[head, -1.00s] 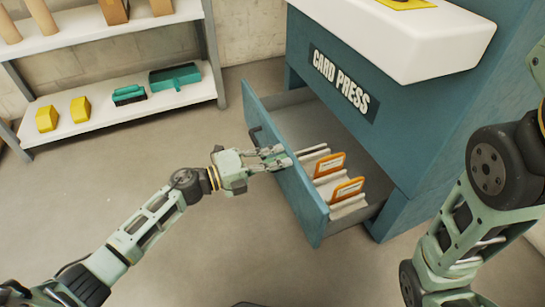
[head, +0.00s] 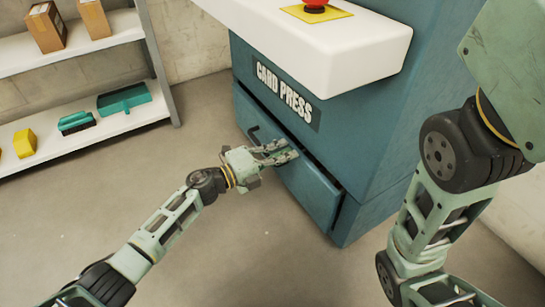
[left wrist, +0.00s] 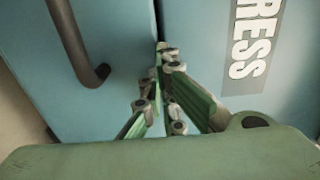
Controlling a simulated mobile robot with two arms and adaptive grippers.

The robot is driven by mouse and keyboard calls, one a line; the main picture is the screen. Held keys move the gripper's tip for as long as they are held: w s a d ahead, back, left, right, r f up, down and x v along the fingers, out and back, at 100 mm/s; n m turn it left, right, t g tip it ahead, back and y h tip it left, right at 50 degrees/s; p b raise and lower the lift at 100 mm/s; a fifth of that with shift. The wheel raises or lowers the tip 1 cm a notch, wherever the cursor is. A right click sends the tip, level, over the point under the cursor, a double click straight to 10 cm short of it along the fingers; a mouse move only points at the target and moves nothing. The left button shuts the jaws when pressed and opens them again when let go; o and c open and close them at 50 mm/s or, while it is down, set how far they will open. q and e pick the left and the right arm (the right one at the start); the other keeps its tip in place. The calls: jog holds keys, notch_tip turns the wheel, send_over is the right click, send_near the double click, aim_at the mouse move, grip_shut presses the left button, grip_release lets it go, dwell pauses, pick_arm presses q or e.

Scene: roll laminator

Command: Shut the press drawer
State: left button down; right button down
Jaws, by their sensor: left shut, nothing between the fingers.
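The press drawer (head: 308,190) is the blue front low on the card press (head: 345,150). It stands slightly open, with a narrow dark gap along its top edge; its contents are hidden. A dark bar handle (head: 254,134) is on the drawer front, and it also shows in the left wrist view (left wrist: 78,45). My left gripper (head: 292,153) is shut and empty, its fingertips at the drawer's top edge, beside the handle and not around it. In the left wrist view the fingertips (left wrist: 163,48) are at the gap below the lettering. My right gripper is out of view.
The press has a white top (head: 330,45) with a red button (head: 315,5) on a yellow plate. A shelf (head: 70,50) at the left holds boxes, a teal dustpan (head: 124,99) and a brush (head: 77,122). The floor in front is clear. My right arm hangs at the right.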

pick_arm(q)
jog(key=shift+x, duration=0.8)
jog(key=shift+r, duration=0.15)
